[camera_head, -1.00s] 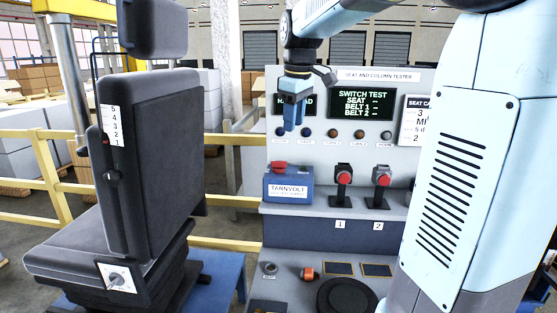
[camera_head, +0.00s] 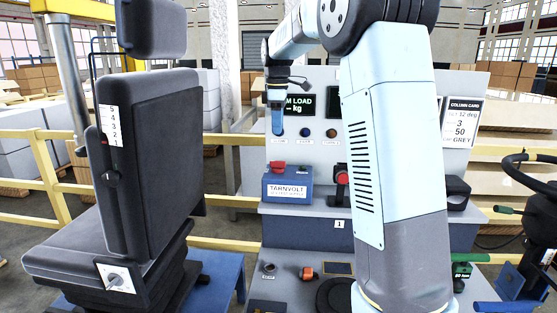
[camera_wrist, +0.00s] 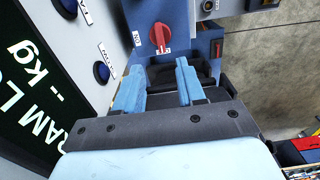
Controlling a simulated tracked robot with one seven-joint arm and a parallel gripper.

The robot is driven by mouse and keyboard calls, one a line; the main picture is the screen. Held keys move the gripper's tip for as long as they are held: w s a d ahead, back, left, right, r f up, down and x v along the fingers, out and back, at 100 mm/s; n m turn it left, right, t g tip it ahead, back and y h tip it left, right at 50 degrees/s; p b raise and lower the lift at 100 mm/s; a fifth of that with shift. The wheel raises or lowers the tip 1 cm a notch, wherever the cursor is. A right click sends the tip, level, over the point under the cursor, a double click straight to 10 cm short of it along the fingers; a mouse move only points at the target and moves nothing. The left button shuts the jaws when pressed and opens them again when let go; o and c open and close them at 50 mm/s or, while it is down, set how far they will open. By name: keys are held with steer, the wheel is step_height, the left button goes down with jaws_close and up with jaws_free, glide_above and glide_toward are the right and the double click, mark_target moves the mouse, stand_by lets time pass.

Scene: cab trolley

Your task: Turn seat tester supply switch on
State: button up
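The seat tester panel (camera_head: 310,150) stands in the middle of the head view. A blue box labelled TARNVOLT (camera_head: 287,188) sits on its ledge with a red switch (camera_head: 278,167) on top. My gripper (camera_head: 277,130) hangs in front of the panel, above the TARNVOLT box. In the wrist view my gripper (camera_wrist: 160,75) has its two blue fingers apart, with nothing between them. The fingertips look apart from the knob. The position the knob points to is not clear.
A RAM LOAD display (camera_head: 300,105) is behind my gripper, with round buttons (camera_head: 306,132) below it. A red-topped control (camera_head: 342,178) stands right of the box. A dark seat (camera_head: 150,160) fills the left. My arm hides part of the panel.

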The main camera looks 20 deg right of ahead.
mark_target(278, 166)
step_height(278, 166, down, 12)
steer(key=shift+r, duration=0.1)
stand_by(0.4)
steer(key=shift+c, duration=0.3)
jaws_close()
